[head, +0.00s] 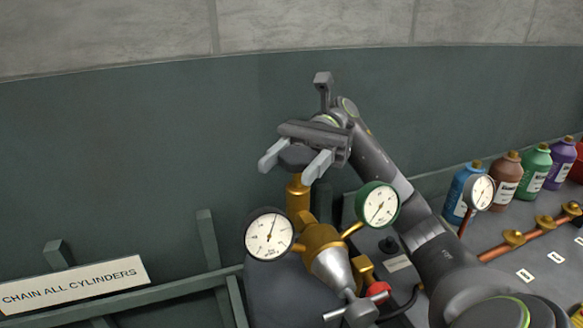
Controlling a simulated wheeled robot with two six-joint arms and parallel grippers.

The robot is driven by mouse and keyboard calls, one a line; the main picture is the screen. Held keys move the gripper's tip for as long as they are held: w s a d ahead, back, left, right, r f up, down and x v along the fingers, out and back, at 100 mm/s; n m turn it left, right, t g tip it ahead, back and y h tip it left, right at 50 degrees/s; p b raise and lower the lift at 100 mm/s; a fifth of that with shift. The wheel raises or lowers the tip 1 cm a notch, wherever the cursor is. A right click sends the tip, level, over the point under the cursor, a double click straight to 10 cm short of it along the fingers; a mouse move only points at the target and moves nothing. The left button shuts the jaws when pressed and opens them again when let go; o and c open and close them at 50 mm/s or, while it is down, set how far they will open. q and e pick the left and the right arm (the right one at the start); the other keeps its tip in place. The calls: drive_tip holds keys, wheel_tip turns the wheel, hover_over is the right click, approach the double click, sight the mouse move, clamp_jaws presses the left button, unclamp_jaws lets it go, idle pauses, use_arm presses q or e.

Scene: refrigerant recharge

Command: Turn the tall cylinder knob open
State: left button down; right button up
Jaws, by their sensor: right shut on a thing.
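The tall cylinder (262,300) stands at the lower middle of the head view, dark grey with a brass valve (298,196) on top. Its dark round knob (295,157) sits above the brass stem, partly covered by my gripper. My right gripper (291,171) reaches over from the right, with its two pale fingers on either side of the knob, shut on it. A brass regulator (322,240) with a white-faced gauge (269,234) and a green-rimmed gauge (377,204) is fitted just below. My left gripper is out of view.
A sign (72,284) reading "CHAIN ALL CYLINDERS" hangs on a grey-green rack (190,287) at left. At right, a bench holds several coloured bottles (506,178), a copper pipe (530,236) with brass fittings and another gauge (481,191). The wall behind is bare.

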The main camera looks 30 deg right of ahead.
sight(292, 160)
drive_tip(key=o, duration=1)
wheel_tip(292, 160, up, 10)
drive_tip(key=shift+b, duration=0.7)
